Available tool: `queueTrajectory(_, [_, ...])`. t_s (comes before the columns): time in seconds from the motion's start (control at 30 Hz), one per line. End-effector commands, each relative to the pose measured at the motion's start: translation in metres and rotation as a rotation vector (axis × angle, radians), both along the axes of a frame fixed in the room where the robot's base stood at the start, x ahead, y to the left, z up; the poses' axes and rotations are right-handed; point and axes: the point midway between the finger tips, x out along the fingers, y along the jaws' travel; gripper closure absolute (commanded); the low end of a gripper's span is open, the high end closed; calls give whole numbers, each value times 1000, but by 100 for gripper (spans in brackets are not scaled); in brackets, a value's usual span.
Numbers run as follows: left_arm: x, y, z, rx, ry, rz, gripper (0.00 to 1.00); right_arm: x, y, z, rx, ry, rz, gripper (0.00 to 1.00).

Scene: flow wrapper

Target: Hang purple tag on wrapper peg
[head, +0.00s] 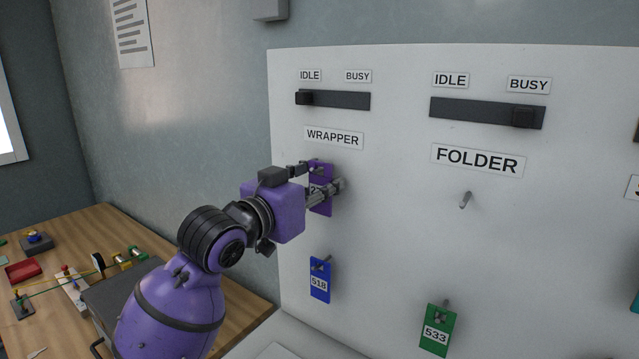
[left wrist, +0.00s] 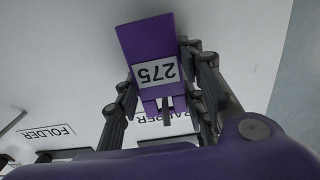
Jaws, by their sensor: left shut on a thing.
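The purple tag (head: 320,204), marked 275, is held in front of the white board just below the WRAPPER label (head: 334,137). My left gripper (head: 325,178) is shut on the tag, with a finger on either side of it. The left wrist view shows the tag (left wrist: 147,45) upside down between the fingers (left wrist: 163,85). The wrapper peg cannot be made out in the head view, where the gripper and tag cover the area under the label. I cannot tell whether the tag touches a peg. My right gripper is not in view.
A blue tag (head: 319,281), marked 518, hangs below on the board. A green tag (head: 437,330), marked 533, hangs lower right. The FOLDER peg (head: 465,200) is bare. The wrapper slider (head: 305,97) sits at IDLE, the folder slider (head: 522,117) at BUSY.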

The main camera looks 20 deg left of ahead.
Motion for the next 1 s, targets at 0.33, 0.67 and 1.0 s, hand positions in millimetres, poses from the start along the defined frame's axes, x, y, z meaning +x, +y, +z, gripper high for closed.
queueTrajectory(0.33, [0,0,0,0,0,0,56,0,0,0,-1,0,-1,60])
queueTrajectory(0.67, [0,0,0,0,0,0,41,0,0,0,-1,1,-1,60])
queueTrajectory(1.0, [-29,11,-1,3,0,2,41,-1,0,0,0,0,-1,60])
